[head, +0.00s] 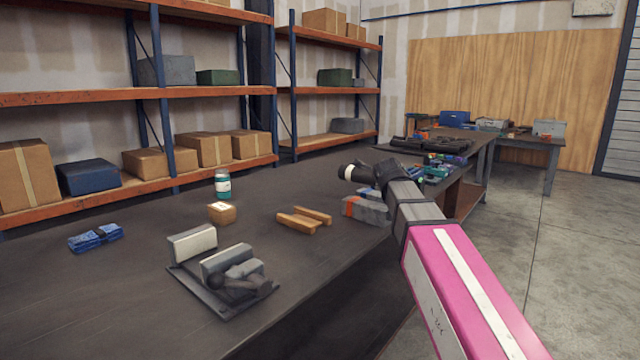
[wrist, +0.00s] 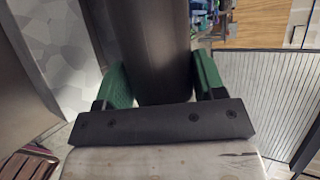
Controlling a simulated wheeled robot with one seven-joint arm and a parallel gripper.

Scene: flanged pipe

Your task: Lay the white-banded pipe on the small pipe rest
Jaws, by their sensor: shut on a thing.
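The white-banded pipe (head: 356,173) is dark, with a pale band near its left end in the head view. It is held above the bench, roughly level. In the wrist view the dark pipe (wrist: 155,45) runs between the green fingers of my gripper (wrist: 162,80), which is shut on it. My arm hides part of the pipe in the head view. Two short parallel wooden bars (head: 304,219), which look like the small pipe rest, lie on the bench to the lower left of the pipe. Nothing lies on them.
A grey metal fixture (head: 222,272) stands at the bench's front left. A small box (head: 222,212), a bottle (head: 222,184) and a blue item (head: 95,238) are behind it. A grey and orange block (head: 366,210) sits right of the bars. Bare bench lies between.

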